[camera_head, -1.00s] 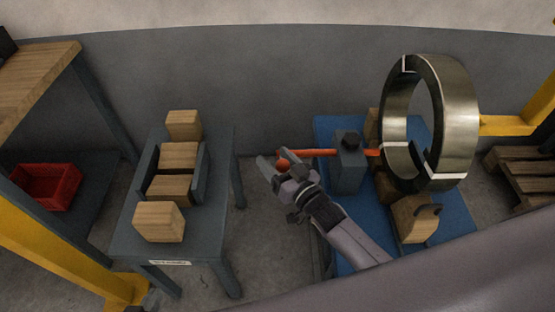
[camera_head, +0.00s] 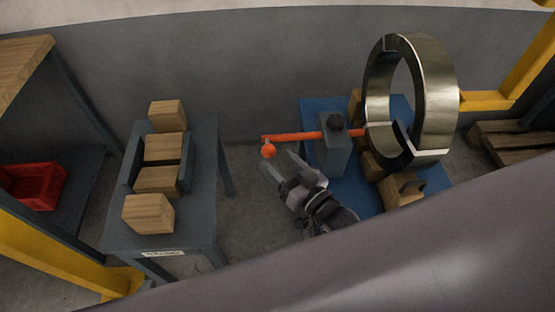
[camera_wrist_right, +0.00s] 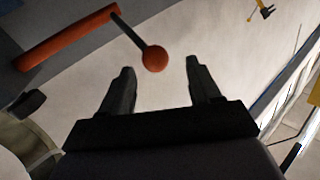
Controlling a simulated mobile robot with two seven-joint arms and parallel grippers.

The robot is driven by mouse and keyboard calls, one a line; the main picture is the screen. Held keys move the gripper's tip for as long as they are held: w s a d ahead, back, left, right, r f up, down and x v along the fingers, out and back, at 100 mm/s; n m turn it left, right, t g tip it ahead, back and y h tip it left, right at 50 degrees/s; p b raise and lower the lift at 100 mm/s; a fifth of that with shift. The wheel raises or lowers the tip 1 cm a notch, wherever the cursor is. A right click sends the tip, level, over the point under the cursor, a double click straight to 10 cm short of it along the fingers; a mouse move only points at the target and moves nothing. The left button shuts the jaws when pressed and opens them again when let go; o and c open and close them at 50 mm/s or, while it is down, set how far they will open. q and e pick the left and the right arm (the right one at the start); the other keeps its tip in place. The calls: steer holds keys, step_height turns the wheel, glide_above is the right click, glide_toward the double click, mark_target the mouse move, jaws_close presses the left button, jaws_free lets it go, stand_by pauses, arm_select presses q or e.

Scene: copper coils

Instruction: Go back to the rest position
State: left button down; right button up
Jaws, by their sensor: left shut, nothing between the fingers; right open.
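My right gripper (camera_head: 279,161) is open and empty in the head view, just below the orange ball (camera_head: 268,151) at the end of an orange bar (camera_head: 293,137). In the right wrist view its two fingers (camera_wrist_right: 160,72) are apart, with the ball (camera_wrist_right: 155,58) beyond the gap between them. The ball hangs on a short dark rod from the bar (camera_wrist_right: 68,38). My left gripper is not in view.
A large metal coil ring (camera_head: 437,95) stands on wooden blocks on a blue platform (camera_head: 312,112), beside a grey post (camera_head: 330,157). A grey table (camera_head: 205,200) with wooden blocks stands left. A red crate (camera_head: 45,188) is far left. My arm link fills the lower right.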

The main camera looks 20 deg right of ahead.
stand_by(0.4)
steer(key=s+d+f+g+h+p, duration=0.1)
steer(key=s+d+g+h+p, duration=0.1)
steer(key=s, duration=0.6)
steer(key=s+d+f+g+h+p, duration=0.2)
steer(key=s+d+g, duration=0.1)
steer(key=s, duration=0.5)
steer(key=shift+s+d+f+n+g, duration=0.2)
steer(key=shift+s+d+n+g, duration=0.1)
steer(key=shift+g, duration=0.5)
steer(key=c, duration=0.4)
steer(key=shift+o, duration=0.2)
steer(key=shift+d, duration=0.15)
